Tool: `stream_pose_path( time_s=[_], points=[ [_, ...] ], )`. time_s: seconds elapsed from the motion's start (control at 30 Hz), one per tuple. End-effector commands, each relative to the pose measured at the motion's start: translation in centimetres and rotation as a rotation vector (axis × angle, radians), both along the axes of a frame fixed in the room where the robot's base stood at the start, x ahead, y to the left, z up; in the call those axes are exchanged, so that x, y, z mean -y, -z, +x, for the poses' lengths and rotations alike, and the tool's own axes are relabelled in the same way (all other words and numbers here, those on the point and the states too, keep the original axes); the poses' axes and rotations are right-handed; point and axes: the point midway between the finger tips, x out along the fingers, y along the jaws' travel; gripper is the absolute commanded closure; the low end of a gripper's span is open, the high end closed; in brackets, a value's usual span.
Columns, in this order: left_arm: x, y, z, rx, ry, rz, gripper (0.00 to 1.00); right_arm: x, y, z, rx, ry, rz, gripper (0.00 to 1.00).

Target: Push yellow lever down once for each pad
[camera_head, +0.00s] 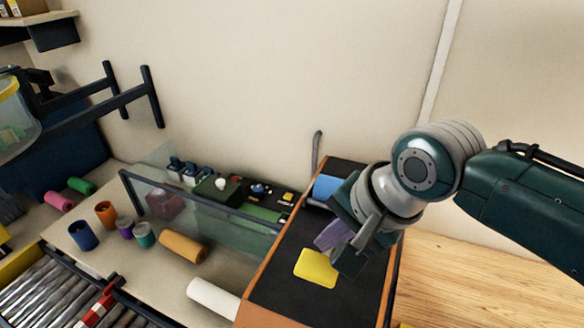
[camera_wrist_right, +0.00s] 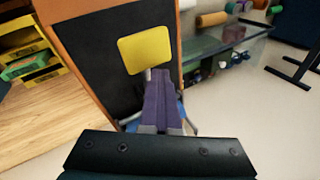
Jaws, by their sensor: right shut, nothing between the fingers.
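The yellow lever shows as a flat yellow plate (camera_head: 317,268) over the black top of an orange-sided unit (camera_head: 275,283). It also shows in the right wrist view (camera_wrist_right: 146,50). My right gripper (camera_head: 338,250) is shut and empty, just beside the plate on its upper right side in the head view. In the right wrist view its purple fingertips (camera_wrist_right: 158,76) point at the plate's lower edge. I cannot tell whether they touch it. I cannot make out any pad for certain. My left gripper is not in view.
A blue roll (camera_head: 327,187) and a grey upright bar (camera_head: 317,150) are at the unit's far end. Left of it are a glass-fronted bench (camera_head: 200,215), a white roll (camera_head: 213,298) and several coloured rolls. Bare wood (camera_head: 470,280) lies to the right.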

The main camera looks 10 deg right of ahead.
Motion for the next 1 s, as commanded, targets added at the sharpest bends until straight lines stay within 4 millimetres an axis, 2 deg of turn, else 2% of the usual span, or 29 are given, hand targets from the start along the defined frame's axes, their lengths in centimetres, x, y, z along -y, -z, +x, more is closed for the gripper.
stream_pose_path(
  time_s=[0.33, 0.77, 1.0],
  points=[
    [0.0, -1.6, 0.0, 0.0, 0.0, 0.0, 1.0, 0.2, -2.1, 0.7, -0.003, -0.003, 0.005, 1.0],
    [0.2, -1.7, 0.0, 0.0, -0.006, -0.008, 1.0, 0.6, -2.4, 1.0, 0.0, -0.001, 0.002, 1.0],
    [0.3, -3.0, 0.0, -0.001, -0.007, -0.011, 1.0, 1.0, -4.1, 1.6, 0.0, -0.001, 0.001, 1.0]
  ],
)
